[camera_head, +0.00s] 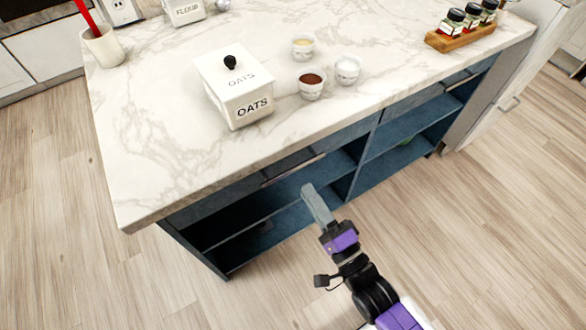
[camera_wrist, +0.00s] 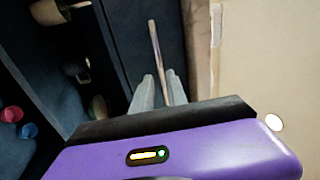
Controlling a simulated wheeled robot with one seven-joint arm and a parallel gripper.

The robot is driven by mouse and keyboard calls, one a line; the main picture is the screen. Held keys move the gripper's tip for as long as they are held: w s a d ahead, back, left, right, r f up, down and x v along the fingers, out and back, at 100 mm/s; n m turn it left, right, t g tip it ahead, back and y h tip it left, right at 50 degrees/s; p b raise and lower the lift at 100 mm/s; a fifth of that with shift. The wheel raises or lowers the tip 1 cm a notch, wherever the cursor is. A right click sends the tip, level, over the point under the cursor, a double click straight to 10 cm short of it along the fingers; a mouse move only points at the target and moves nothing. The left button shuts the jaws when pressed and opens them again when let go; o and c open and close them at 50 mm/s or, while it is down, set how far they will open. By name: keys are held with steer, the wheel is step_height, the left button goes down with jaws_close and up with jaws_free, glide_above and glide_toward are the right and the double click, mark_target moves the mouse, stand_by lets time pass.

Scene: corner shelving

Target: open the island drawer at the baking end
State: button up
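The island (camera_head: 150,150) has a white marble top and a blue body. A drawer front (camera_head: 215,200) with a long metal handle (camera_head: 293,169) lies under the top's near edge, and looks closed. A second drawer (camera_head: 410,102) with its own handle (camera_head: 462,82) is further right. My gripper (camera_head: 308,188) is in front of and slightly below the right part of the nearer handle. In the wrist view, the two grey fingers of my gripper (camera_wrist: 159,84) stand apart, and the handle (camera_wrist: 154,45) runs in line with the gap between them. Contact cannot be told.
Open shelves (camera_head: 300,205) lie below the drawers. The wrist view shows several items on them, including a red one (camera_wrist: 12,114). An oats canister (camera_head: 232,90), small bowls (camera_head: 311,88) and a jar rack (camera_head: 460,38) stand on top. The wood floor (camera_head: 480,230) in front is clear.

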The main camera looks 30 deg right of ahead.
mark_target(293, 168)
steer(key=shift+w+r, duration=0.25)
steer(key=shift+w, duration=1)
steer(key=shift+w+r, duration=0.3)
steer(key=shift+w, duration=1)
steer(key=shift+w+r, duration=0.25)
steer(key=shift+w, duration=1)
jaws_close()
